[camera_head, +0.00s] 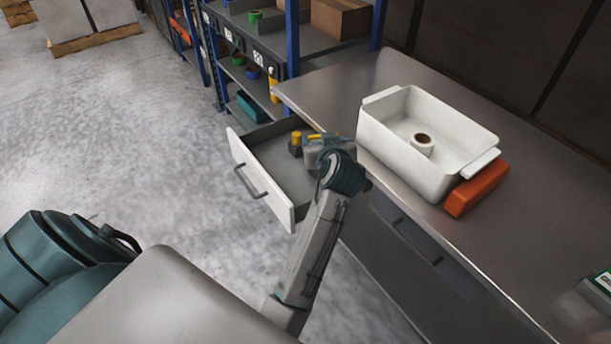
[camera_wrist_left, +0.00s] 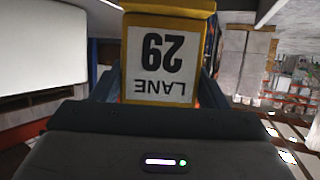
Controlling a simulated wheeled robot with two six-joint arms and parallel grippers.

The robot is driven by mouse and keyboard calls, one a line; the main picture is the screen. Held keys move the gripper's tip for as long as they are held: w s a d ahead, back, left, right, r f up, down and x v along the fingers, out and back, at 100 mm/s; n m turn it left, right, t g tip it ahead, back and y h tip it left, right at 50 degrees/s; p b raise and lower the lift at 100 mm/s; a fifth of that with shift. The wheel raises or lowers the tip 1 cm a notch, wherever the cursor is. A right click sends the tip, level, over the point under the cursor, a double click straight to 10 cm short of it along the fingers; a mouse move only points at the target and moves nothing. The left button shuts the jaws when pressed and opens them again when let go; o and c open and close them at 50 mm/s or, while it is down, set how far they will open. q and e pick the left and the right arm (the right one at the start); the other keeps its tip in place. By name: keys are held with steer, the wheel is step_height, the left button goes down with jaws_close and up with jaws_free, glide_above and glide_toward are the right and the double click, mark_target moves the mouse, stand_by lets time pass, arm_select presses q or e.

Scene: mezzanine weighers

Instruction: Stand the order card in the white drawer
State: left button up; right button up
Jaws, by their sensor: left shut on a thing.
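The order card (camera_wrist_left: 162,55) is a yellow piece with a white face reading "LANE 29", upside down in the left wrist view. My left gripper (camera_wrist_left: 160,88) is shut on it, with a finger at each side. In the head view my left gripper (camera_head: 298,148) is over the back part of the open white drawer (camera_head: 262,182). Small yellow patches show at the gripper there, but the card's face cannot be made out. The drawer has a white front with a dark handle and a grey floor; its far right part is hidden by my wrist. My right gripper is not in view.
A white bin (camera_head: 385,146) holding a tape roll (camera_head: 422,144) stands on the grey bench (camera_head: 480,235). An orange-red box (camera_head: 477,190) lies beside the bin. Blue-framed shelves (camera_head: 291,45) stand behind. The floor left of the drawer is clear.

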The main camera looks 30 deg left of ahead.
arm_select(q)
steer(key=a+f+n+g+b, duration=0.1)
steer(key=a+f+n+g+y+b, duration=0.1)
steer(key=f+b, duration=0.1)
steer(key=a+f+n+y+b, duration=0.1)
steer(key=b, duration=0.1)
steer(key=shift+w+f+g, duration=0.15)
steer(key=shift+w+g, duration=0.05)
steer(key=shift+g, duration=0.2)
steer(key=shift+s+a+f+n+g+y+b, duration=0.1)
steer(key=shift+a+f+n+g+y+b, duration=0.3)
steer(key=shift+f, duration=1.4)
steer(key=shift+s+a+f+n+g+y+b, duration=0.15)
steer(key=shift+f+n+g+b, duration=0.3)
steer(key=shift+f, duration=1.35)
steer(key=shift+w+a+f+n+g+y+b, duration=0.25)
steer(key=shift+f+b, duration=0.35)
steer(key=shift+f, duration=1.2)
steer(key=shift+s+f, duration=0.15)
steer(key=shift+s, duration=0.1)
steer(key=o, duration=1)
steer(key=shift+c, duration=0.2)
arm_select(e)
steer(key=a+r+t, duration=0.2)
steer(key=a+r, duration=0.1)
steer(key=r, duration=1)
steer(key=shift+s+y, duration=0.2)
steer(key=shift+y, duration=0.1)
